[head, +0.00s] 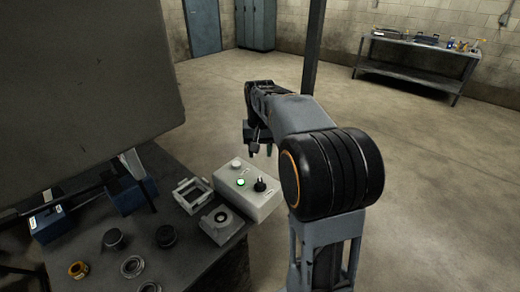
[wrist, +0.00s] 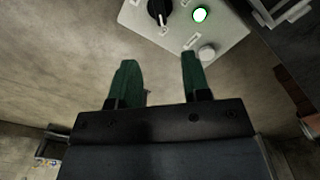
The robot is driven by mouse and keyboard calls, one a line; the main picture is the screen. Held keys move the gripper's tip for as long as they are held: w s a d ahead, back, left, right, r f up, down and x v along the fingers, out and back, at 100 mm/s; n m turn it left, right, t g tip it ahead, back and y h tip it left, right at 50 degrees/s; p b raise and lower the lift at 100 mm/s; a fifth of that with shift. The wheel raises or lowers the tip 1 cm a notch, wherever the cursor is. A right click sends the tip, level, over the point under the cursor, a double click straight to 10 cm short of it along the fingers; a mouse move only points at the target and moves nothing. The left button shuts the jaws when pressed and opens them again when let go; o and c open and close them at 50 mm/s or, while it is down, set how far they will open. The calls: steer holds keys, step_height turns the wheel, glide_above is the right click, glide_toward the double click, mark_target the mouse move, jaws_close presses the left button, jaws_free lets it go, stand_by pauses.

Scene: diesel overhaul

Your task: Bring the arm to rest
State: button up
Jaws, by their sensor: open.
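My arm reaches forward from the lower right of the head view. My gripper (head: 262,148) hangs near the far right corner of the dark workbench, close to a pale control box (head: 246,190). In the wrist view my gripper (wrist: 158,80) shows two green fingers spread apart with nothing between them.
The workbench (head: 205,270) holds a grey frame (head: 191,193), a square flanged part (head: 221,220), several round parts and blue blocks. A large dark panel (head: 85,80) stands at left. A post (head: 313,50) rises behind my arm. Open floor lies right, before a far table (head: 415,58).

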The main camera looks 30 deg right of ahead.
steer(key=shift+w, duration=0.1)
stand_by(0.4)
steer(key=s+a+f+n+t, duration=0.1)
steer(key=s+a+f+n, duration=0.1)
steer(key=s+a, duration=0.3)
steer(key=s+a+f+n+t, duration=0.2)
steer(key=s+a, duration=0.3)
steer(key=s, duration=0.7)
steer(key=shift+f+n+t, duration=0.3)
steer(key=shift+n, duration=0.2)
